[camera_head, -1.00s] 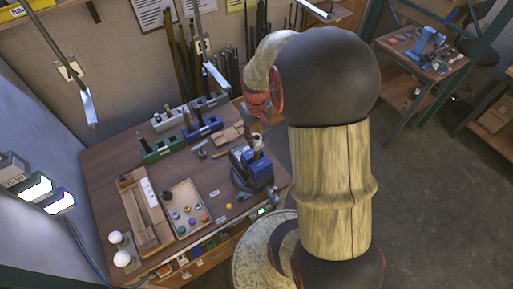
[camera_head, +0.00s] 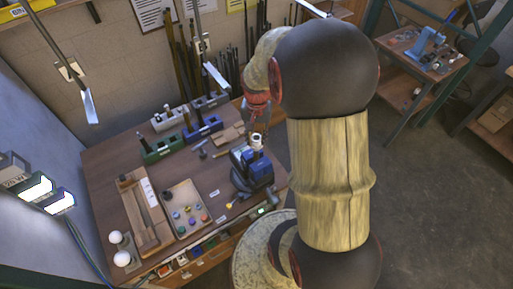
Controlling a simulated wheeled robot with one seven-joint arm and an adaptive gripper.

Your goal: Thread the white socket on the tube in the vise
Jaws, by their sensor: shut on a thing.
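The blue vise (camera_head: 256,172) stands at the right edge of the workbench. A short upright tube, mostly hidden, stands in its jaws. The small white socket (camera_head: 256,141) shows directly above the vise, at the top of the tube. My gripper (camera_head: 261,130) comes down from above, at the socket, and is shut on it. The fingers are small and dark here. I cannot tell how far the socket sits on the tube or whether the threads are engaged.
A tray (camera_head: 181,197) with several coloured caps and a wooden tray (camera_head: 148,236) lie left of the vise. Green (camera_head: 162,150) and blue (camera_head: 203,131) holders stand behind. Two white bulbs (camera_head: 122,258) are at the front left. My arm covers the right middle.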

